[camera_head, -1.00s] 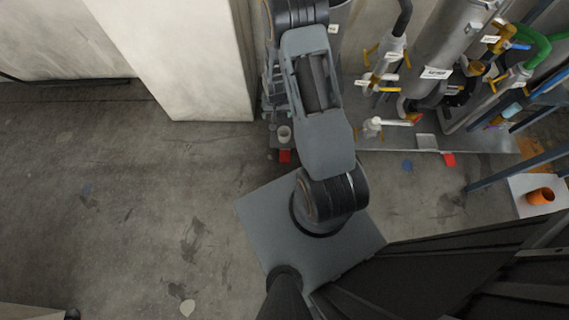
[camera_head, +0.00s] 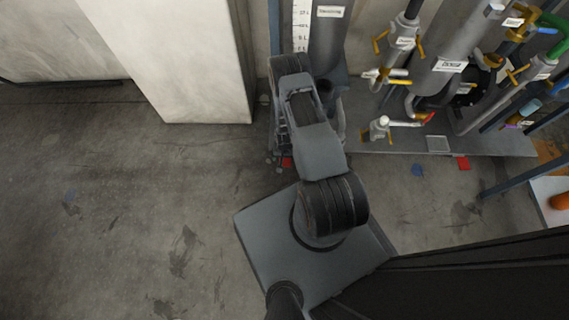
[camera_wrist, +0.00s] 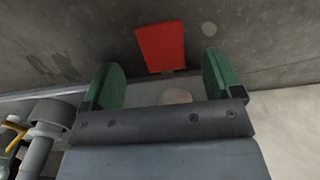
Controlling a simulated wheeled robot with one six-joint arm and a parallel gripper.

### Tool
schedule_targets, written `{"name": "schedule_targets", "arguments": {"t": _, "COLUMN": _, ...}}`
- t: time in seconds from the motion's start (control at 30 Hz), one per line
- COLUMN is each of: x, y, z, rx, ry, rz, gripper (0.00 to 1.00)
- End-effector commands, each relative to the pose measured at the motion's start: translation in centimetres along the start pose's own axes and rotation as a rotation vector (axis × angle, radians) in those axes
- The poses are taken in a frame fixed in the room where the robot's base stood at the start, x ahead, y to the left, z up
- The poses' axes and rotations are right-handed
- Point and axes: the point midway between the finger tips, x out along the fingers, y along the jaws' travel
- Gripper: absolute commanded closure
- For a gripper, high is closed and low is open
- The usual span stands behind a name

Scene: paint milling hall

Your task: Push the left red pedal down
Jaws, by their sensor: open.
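The left red pedal (camera_head: 287,162) shows as a small red patch low beside my arm in the head view, partly hidden by the arm. In the wrist view the red pedal (camera_wrist: 161,46) is a flat red plate just beyond the fingertips, between their lines. My gripper (camera_wrist: 166,72) is open, its two green fingers apart with nothing between them. I cannot tell whether it touches the pedal. A second red pedal (camera_head: 462,163) lies to the right, at the front edge of the metal base plate.
A pale pillar (camera_head: 170,60) stands left of my arm. Grey pipes with yellow-handled valves (camera_head: 400,75) stand on a metal plate (camera_head: 490,144) to the right. An orange cup (camera_head: 560,201) is at the right edge. The floor at left is clear.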

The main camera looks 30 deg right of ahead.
Motion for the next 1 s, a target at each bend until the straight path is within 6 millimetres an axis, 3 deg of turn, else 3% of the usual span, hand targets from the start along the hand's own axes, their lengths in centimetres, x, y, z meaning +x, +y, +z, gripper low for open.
{"name": "schedule_targets", "arguments": {"t": 0.1, "x": 2.4, "y": 0.0, "z": 0.0, "rx": 0.0, "ry": -0.001, "rz": 0.0, "gripper": 0.15}}
{"name": "schedule_targets", "arguments": {"t": 0.3, "x": 4.3, "y": 0.0, "z": 0.0, "rx": -0.001, "ry": 0.0, "rz": 0.0, "gripper": 0.15}}
{"name": "schedule_targets", "arguments": {"t": 0.77, "x": 4.9, "y": 0.0, "z": 0.0, "rx": -0.001, "ry": 0.001, "rz": -0.001, "gripper": 0.15}}
{"name": "schedule_targets", "arguments": {"t": 1.0, "x": 4.9, "y": 0.0, "z": 0.0, "rx": -0.001, "ry": 0.0, "rz": -0.001, "gripper": 0.36}}
